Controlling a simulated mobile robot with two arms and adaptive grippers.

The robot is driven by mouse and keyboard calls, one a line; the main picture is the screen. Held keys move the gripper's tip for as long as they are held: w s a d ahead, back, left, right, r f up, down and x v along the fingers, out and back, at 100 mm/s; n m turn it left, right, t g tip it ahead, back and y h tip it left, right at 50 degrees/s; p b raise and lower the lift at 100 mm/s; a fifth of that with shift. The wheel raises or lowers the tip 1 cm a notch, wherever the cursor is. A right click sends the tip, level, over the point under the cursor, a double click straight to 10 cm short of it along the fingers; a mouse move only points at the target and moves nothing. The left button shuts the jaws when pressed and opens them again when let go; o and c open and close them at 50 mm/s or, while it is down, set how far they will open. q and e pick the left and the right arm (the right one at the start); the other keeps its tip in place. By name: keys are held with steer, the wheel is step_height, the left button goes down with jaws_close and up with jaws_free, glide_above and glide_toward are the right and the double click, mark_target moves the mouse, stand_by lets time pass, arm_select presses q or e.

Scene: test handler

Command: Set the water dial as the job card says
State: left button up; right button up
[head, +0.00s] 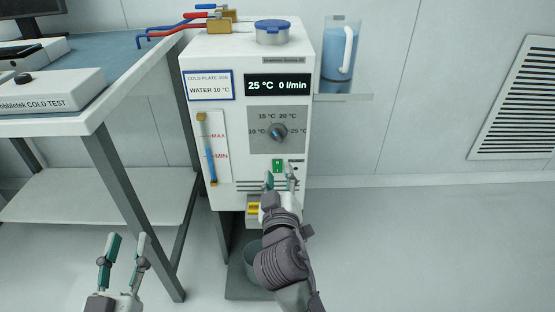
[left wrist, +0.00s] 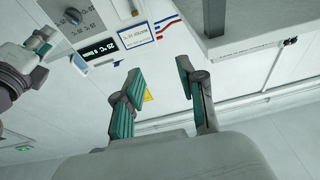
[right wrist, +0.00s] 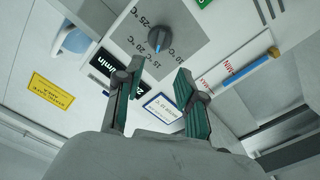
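The water dial (head: 277,132) is a dark round knob on a grey panel marked 10, 15, 20 and 25 °C; which mark it points at is hard to tell. The dial also shows in the right wrist view (right wrist: 159,40). The job card (head: 208,87) has a blue border and reads "WATER 10 °C". The display (head: 277,86) reads 25 °C, 0 l/min. My right gripper (head: 281,181) is open and empty, just below the dial panel and apart from the dial. My left gripper (head: 127,240) is open and empty, low at the left.
A green switch (head: 277,166) sits below the dial, partly behind my right gripper. A level gauge (head: 210,163) is at the unit's left. A bench (head: 95,122) stands to the left. A water jug (head: 340,50) is on a shelf to the right. The floor at the right is clear.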

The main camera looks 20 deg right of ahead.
glide_toward(277, 138)
steer(key=w, duration=0.2)
steer(key=x, duration=0.2)
steer(key=b+x, duration=0.2)
steer(key=x, duration=0.1)
steer(key=shift+w+d, duration=0.25)
steer(key=shift+d, duration=0.2)
steer(key=shift+w+d, duration=0.15)
steer(key=shift+w, duration=0.25)
arm_select(q)
steer(key=s+r+t+h, duration=0.2)
steer(key=s+r+t, duration=0.2)
steer(key=r+t, duration=0.2)
steer(key=shift+r, duration=0.9)
steer(key=shift+s, duration=0.1)
arm_select(e)
jaws_close()
